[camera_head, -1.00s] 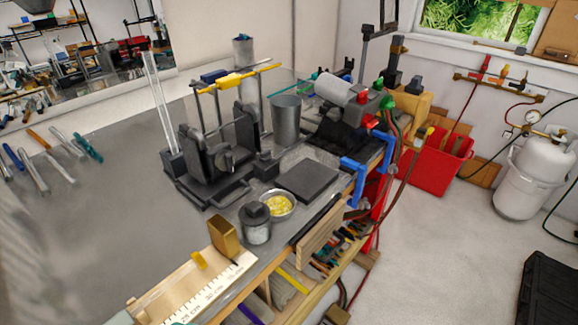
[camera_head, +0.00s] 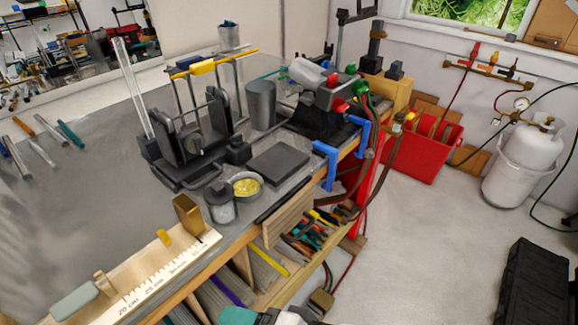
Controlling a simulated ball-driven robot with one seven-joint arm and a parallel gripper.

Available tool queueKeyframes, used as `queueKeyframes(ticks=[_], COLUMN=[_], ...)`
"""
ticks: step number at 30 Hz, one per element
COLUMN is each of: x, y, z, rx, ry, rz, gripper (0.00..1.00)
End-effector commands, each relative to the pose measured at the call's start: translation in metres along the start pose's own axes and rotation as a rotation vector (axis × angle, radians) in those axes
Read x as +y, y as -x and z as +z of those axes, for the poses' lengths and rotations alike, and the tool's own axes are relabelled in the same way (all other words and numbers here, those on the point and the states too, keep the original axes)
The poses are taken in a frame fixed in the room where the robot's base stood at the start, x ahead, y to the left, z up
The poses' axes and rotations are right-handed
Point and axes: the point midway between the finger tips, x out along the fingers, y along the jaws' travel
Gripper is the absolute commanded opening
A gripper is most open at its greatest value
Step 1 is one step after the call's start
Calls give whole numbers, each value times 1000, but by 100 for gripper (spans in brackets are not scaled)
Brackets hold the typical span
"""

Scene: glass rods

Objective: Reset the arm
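My gripper cannot be made out in this view. A teal and white shape (camera_head: 262,317) is cut off by the bottom edge, and I cannot tell what it is. A tall clear glass rod or tube (camera_head: 131,88) stands upright at the left side of a black bench fixture (camera_head: 190,145). Several rods and thin tools (camera_head: 40,145) lie on the grey bench (camera_head: 75,215) at the left.
A burner (camera_head: 315,80), metal cup (camera_head: 261,105), dark plate (camera_head: 279,164), jar (camera_head: 221,205) and yellow-filled dish (camera_head: 245,186) crowd the bench. A wooden ruler board (camera_head: 150,285) lies at its front. A red bin (camera_head: 425,150), white tank (camera_head: 520,160) and black case (camera_head: 538,285) stand on the floor; floor between is clear.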

Motion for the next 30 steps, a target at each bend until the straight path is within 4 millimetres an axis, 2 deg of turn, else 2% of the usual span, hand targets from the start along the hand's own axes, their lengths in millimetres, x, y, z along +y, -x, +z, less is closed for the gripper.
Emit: queueKeyframes(ticks=[5,8,11,12,15,18,21,25,30], x=[52,90,143,166,225,275,310,337,346], y=[16,32,59,72,110,147,178,202,212], z=[-27,-43,-58,-62,-63,-52,-35,-17,-8], rx=[76,116,145,149,126,65,-12,-95,-135], ry=[75,130,192,217,271,307,325,337,344], rz=[136,242,393,464,645,803,919,1003,1034], gripper=[64,64,64,64,64,64,64,64,64])
